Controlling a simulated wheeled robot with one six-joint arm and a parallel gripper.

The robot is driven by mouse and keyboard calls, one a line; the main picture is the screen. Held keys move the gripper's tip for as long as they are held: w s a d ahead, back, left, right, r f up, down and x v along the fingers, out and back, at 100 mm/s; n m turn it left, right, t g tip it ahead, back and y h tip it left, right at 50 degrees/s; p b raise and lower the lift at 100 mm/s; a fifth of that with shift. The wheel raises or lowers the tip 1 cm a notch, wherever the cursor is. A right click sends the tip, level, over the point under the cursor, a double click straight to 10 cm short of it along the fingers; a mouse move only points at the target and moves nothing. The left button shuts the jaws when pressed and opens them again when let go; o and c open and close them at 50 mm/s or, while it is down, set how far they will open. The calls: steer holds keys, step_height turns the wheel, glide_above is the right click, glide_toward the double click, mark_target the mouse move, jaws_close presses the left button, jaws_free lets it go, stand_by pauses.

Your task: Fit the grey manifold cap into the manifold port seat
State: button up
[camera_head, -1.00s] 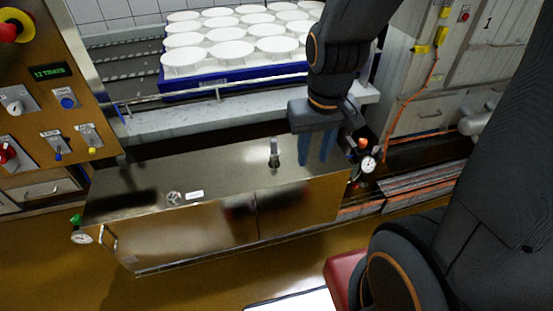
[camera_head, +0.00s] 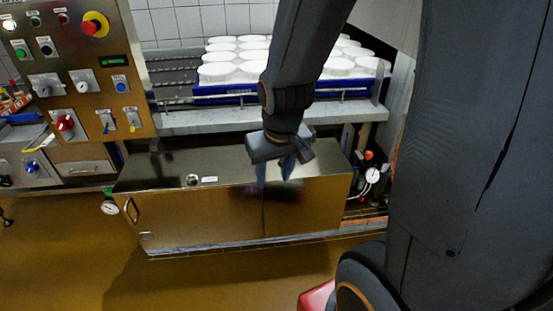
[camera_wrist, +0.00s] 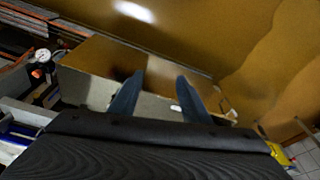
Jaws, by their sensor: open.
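The port seat (camera_head: 193,180) is a small round fitting on the steel cabinet top (camera_head: 235,160), left of a white label (camera_head: 210,179). My gripper (camera_head: 274,172) has two blue fingers, pointing down over the right half of the cabinet top. In the wrist view my gripper (camera_wrist: 160,82) shows its fingers spread with nothing visible between the tips. The grey cap, an upright grey piece on the cabinet top in the earlier head view, cannot be made out now; my gripper and arm cover that area.
A blue tray (camera_head: 225,97) of white cheese moulds stands on the ledge behind. A control panel (camera_head: 85,75) rises at the left. Gauges flank the cabinet, one at the left (camera_head: 110,208) and one at the right (camera_head: 373,176). Open floor lies in front.

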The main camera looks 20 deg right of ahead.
steer(key=w+d+f+t+h+b, duration=0.1)
steer(key=w+d+f+t+b, duration=0.3)
steer(key=w+d+f+b, duration=0.2)
steer(key=w+d+f+m+t+h+b, duration=0.1)
steer(key=w+d+f+t+b, duration=0.4)
steer(key=w+f+b, duration=0.5)
steer(key=w+d+f+m+t+h+b, duration=0.1)
steer(key=w+d+f+t+b, duration=0.3)
steer(key=w+d+f+b, duration=0.3)
steer(key=shift+w+d+f+t+h+b, duration=0.15)
steer(key=shift+w+f+b, duration=0.2)
steer(key=shift+w+b, duration=0.85)
steer(key=shift+w+d+f+t+h+b, duration=0.1)
steer(key=shift+w+f+b, duration=0.35)
steer(key=shift+w, duration=1.35)
steer(key=shift+w+d+f+t+h+b, duration=0.15)
steer(key=shift+w+f+b, duration=0.1)
steer(key=shift+w+b, duration=1)
steer(key=shift+w+d+f+t+b, duration=0.25)
steer(key=shift+w+d+t+b, duration=0.15)
steer(key=shift+w+d, duration=0.1)
steer(key=shift+w+d+r, duration=0.1)
steer(key=shift+w+d, duration=0.1)
steer(key=shift+w, duration=0.2)
steer(key=shift+r+b+x, duration=0.1)
steer(key=shift+b+x, duration=0.25)
steer(key=shift+x, duration=1.35)
steer(key=shift+r+b+x, duration=0.15)
steer(key=shift+b+x, duration=0.2)
steer(key=shift+x, duration=1.35)
